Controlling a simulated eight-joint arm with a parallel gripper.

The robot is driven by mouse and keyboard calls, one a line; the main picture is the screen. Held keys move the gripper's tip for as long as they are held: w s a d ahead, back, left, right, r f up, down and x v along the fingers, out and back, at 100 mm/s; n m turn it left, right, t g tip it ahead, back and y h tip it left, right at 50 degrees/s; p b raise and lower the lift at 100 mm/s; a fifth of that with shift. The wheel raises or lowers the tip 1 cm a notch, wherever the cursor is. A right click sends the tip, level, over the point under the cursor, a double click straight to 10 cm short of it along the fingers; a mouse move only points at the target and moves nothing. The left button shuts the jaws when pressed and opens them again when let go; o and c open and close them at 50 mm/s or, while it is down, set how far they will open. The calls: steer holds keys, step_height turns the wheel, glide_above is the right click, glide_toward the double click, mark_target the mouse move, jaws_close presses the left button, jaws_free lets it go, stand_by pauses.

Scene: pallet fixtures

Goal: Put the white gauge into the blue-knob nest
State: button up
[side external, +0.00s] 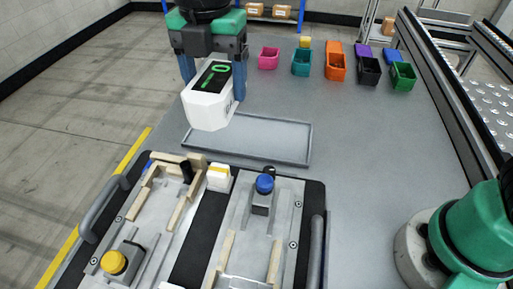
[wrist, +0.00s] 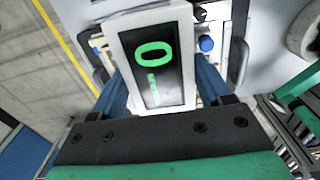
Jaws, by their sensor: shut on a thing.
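The white gauge (side external: 210,106) has a black display with green figures. It also shows close up in the wrist view (wrist: 113,37). My gripper (side external: 213,80) is shut on it, one blue finger on each side, and holds it above the grey tray (side external: 299,150). The blue-knob nest (side external: 236,247) is the right-hand fixture on the pallet, with a blue knob (side external: 265,183) at its far end and pale wooden strips nearer. The blue knob shows in the wrist view (wrist: 206,44) beyond the gauge. The gauge hides much of the fixtures in the wrist view.
The left fixture has a yellow knob (side external: 113,262) and wooden strips. A small white block with a yellow stripe (side external: 219,177) stands between the fixtures. Pallet handles (side external: 103,208) rise at the sides. Several coloured bins (side external: 335,67) stand at the back.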

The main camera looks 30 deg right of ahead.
steer(key=s+a+f, duration=0.3)
steer(key=s, duration=0.5)
steer(key=s+a+f, duration=0.2)
steer(key=s, duration=0.6)
steer(key=shift+w+a+f, duration=0.1)
steer(key=shift+f, duration=3.6)
steer(key=shift+f, duration=0.2)
steer(key=shift+f, duration=0.75)
steer(key=shift+f, duration=0.1)
steer(key=o, duration=1.4)
